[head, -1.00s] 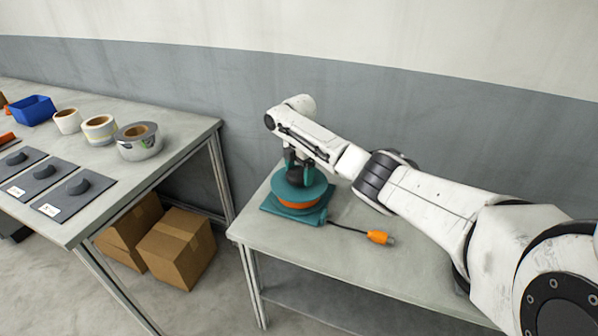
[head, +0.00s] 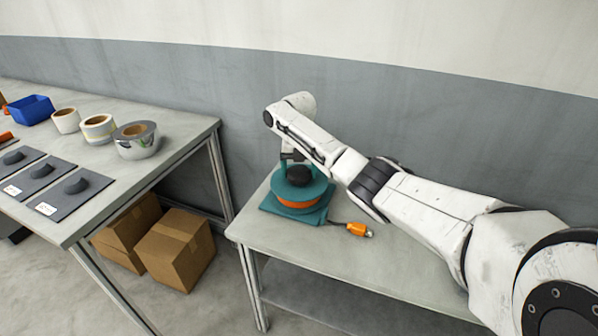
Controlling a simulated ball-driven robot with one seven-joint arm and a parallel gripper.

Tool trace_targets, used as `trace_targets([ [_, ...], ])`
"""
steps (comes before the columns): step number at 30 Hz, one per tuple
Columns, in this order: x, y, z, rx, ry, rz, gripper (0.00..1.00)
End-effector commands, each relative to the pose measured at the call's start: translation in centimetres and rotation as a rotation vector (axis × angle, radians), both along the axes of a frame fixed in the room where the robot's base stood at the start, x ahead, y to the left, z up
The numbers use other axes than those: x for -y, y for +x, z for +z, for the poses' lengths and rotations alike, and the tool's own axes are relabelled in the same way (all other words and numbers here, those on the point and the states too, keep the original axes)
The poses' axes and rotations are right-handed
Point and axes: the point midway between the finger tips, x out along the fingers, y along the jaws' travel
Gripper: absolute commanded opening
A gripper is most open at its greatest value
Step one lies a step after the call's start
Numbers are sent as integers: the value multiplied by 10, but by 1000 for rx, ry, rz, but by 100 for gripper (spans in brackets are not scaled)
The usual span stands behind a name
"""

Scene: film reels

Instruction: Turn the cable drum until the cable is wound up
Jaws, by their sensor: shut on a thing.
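The cable drum (head: 302,207) has a teal top disc and orange cable wound beneath it. It sits on a teal base (head: 270,208) on the near table. A short dark cable (head: 336,223) runs out to the right and ends in an orange plug (head: 359,229) lying on the table close to the base. My gripper (head: 289,170) reaches down over the top of the drum and is shut on the drum's crank handle. The fingertips are small and partly hidden here. A dark round hub (head: 299,175) shows at the top middle of the drum.
The drum's table (head: 390,275) is otherwise clear. A longer table (head: 110,178) on the left holds tape rolls (head: 136,142), a blue bin (head: 31,110) and dark pads (head: 75,185). Cardboard boxes (head: 174,252) stand on the floor below. A grey wall is behind.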

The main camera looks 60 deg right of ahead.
Motion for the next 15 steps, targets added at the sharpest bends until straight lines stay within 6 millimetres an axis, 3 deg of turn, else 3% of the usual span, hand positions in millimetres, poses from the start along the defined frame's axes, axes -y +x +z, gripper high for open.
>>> trace_targets([
  [15, 0, 1, 2, 3, -1, 291, 30],
])
